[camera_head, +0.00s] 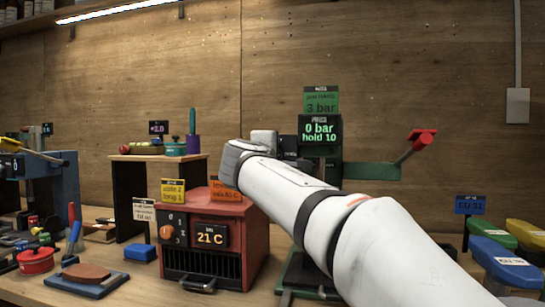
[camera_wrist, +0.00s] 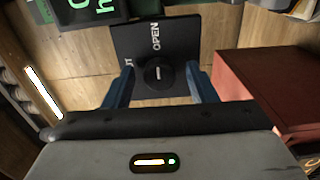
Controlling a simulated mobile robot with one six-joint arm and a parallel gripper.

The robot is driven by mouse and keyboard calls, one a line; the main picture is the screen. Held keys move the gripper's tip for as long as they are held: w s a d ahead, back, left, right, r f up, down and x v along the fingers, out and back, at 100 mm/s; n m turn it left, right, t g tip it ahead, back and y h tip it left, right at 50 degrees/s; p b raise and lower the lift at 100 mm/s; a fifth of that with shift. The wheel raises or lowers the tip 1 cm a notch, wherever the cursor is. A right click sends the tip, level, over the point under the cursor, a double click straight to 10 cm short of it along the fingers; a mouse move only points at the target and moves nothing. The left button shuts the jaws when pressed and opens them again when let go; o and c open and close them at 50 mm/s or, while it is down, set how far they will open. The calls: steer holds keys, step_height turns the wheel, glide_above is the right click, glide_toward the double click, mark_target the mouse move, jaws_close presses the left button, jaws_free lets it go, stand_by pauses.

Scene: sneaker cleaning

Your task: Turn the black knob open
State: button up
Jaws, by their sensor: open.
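The black knob (camera_wrist: 158,74) is round with a pale mark. It sits on a black plate (camera_wrist: 130,40) lettered OPEN on one side, with a partly hidden word ending in T on another. My gripper (camera_wrist: 156,67) is open, its two blue fingers on either side of the knob with visible gaps. I cannot tell how deep the fingertips reach. In the head view my white arm and wrist hide the fingers and the knob.
A green press display (camera_head: 320,131) reads 0 bar, hold 10. A red heater box (camera_head: 257,239) reading 21 C stands below my wrist; its side (camera_wrist: 270,85) shows at right in the wrist view. A red-handled lever (camera_head: 423,138) sticks out at right. Shoe forms (camera_head: 505,262) stand farther right.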

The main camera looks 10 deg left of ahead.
steer(key=s, duration=0.7)
steer(key=shift+s, duration=0.4)
